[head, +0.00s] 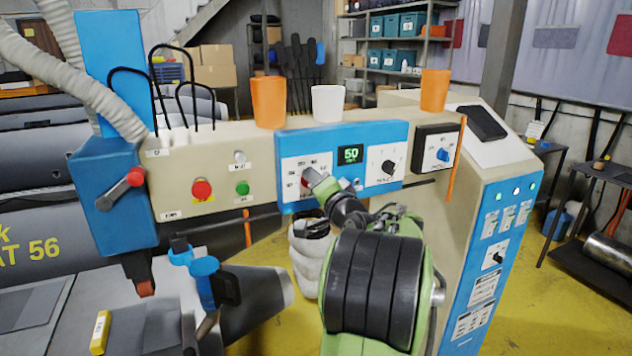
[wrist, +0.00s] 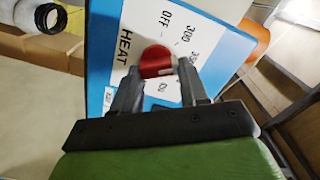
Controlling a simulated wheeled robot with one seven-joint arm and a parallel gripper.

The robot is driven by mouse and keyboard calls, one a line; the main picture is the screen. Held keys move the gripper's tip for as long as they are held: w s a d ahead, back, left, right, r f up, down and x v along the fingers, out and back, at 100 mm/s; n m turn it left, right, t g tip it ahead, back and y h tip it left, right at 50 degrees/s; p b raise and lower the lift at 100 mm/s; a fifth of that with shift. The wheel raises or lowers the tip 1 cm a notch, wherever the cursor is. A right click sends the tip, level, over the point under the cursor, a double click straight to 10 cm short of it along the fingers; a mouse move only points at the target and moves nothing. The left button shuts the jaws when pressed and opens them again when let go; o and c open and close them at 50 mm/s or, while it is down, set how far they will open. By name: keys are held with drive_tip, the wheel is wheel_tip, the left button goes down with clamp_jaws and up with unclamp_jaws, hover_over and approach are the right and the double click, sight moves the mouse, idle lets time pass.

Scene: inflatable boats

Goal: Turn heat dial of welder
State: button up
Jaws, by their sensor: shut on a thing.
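The welder's blue control panel (head: 365,137) carries a white HEAT plate, a green display reading 50 and a second black dial (head: 388,167). The red heat dial (wrist: 156,62) sits on the HEAT plate, with OFF, 300 and further marks printed around it. My gripper (head: 313,181) reaches the left part of the panel. In the wrist view, its two fingers (wrist: 158,71) are shut on the dial, one on each side. A pale mark shows at the dial's lower right edge. In the head view the gripper mostly hides the dial.
A red button (head: 202,190) and a green button (head: 242,188) sit left of the panel. Orange cups (head: 268,102) and a white cup (head: 328,103) stand on the beam's top. A black box with a blue knob (head: 443,154) is to the right. A blue clamp (head: 205,268) hangs lower left.

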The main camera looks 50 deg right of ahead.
drive_tip(key=m+p, duration=0.1)
drive_tip(key=m, duration=0.2)
drive_tip(key=m+p, duration=0.1)
drive_tip(key=m, duration=0.2)
drive_tip(key=m+p, duration=0.2)
drive_tip(key=m, duration=0.2)
drive_tip(key=shift+s+d+f, duration=0.1)
drive_tip(key=shift+d+f, duration=0.05)
drive_tip(key=shift+f, duration=0.15)
idle(0.4)
drive_tip(key=o, duration=1.1)
drive_tip(key=shift+c, duration=0.2)
drive_tip(key=b+v, duration=0.3)
drive_tip(key=v, duration=1.2)
drive_tip(key=shift+s+a+b, duration=0.2)
drive_tip(key=shift+s+b, duration=0.1)
drive_tip(key=shift+b, duration=0.1)
